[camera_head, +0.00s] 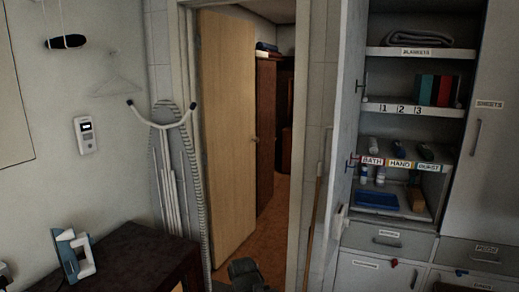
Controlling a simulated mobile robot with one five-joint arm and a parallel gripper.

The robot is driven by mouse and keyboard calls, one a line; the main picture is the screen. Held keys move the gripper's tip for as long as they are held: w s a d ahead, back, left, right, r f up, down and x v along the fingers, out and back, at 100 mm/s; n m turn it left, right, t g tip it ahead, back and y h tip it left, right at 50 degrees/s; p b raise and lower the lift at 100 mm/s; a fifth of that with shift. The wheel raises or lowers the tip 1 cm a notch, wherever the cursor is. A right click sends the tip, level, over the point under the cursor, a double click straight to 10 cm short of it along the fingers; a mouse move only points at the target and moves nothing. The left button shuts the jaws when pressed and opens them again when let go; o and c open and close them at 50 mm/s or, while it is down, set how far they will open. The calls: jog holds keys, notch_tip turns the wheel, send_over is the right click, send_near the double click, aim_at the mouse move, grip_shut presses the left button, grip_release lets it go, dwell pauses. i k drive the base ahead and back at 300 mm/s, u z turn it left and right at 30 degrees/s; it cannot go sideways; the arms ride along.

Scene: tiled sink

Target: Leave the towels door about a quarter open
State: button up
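A tall wall cupboard on the right stands open, with shelves marked blankets, 1 2 3, and bath, hand, guest. Its pale left door (347,100) is swung far out and seen nearly edge-on. No towels label can be read on it from here. The closed door to the right (494,150) is marked sheets and has a vertical handle. My gripper (245,272) seems to be the dark shape low in the middle, in front of the doorway and apart from the cupboard door. Its fingers cannot be made out.
A wooden room door (228,130) stands open in the doorway. An ironing board (170,170) hangs on the left wall, and a dark table (120,262) with an iron (72,255) stands below. Labelled drawers (388,241) are under the shelves. A broom handle (312,225) leans beside the doorway.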

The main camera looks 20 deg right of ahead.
aim_at(355, 14)
jog(key=u, duration=0.1)
jog(key=k, duration=0.5)
jog(key=u, duration=2.05)
jog(key=i, duration=2.1)
jog(key=z, duration=4)
jog(key=i, duration=0.9)
jog(key=z, duration=0.05)
